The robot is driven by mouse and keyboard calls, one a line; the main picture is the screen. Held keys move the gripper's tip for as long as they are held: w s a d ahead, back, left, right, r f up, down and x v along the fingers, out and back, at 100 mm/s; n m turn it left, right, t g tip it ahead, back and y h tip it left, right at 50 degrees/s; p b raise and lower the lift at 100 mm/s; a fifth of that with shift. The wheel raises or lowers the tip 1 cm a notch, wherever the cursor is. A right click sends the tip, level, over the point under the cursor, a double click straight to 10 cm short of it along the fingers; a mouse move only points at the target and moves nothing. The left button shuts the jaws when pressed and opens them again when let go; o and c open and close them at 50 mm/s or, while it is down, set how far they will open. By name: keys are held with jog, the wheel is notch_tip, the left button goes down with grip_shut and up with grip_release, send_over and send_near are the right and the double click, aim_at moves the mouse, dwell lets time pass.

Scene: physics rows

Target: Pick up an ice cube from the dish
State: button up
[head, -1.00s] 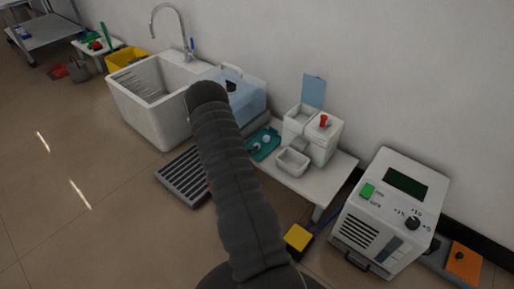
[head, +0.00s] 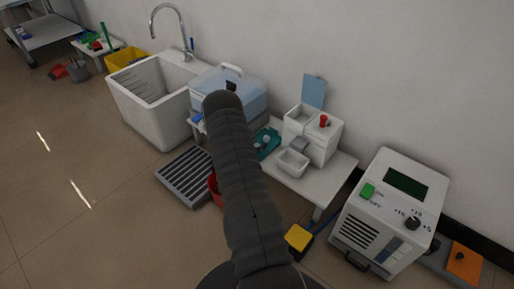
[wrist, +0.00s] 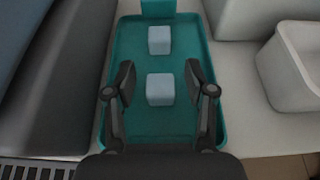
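The teal dish (wrist: 135,127) lies below my gripper in the wrist view; it also shows in the head view (head: 262,152), partly hidden by my arm. Two pale blue ice cubes lie in it: a nearer ice cube (wrist: 160,89) and a farther ice cube (wrist: 159,40). My gripper (wrist: 159,82) is open, with one finger left and one finger right of the nearer cube in the picture. Gaps show between both fingers and that cube. The height of the fingertips above the dish is hard to tell. In the head view my arm hides the gripper.
A white bin (head: 292,162) stands right of the dish, beside a white dispenser (head: 322,138) with a red knob. A blue-lidded box (head: 240,96) stands on the left. A dark grey surface (wrist: 66,90) borders the dish's left side in the wrist view.

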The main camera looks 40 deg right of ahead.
jog(key=c, duration=0.6)
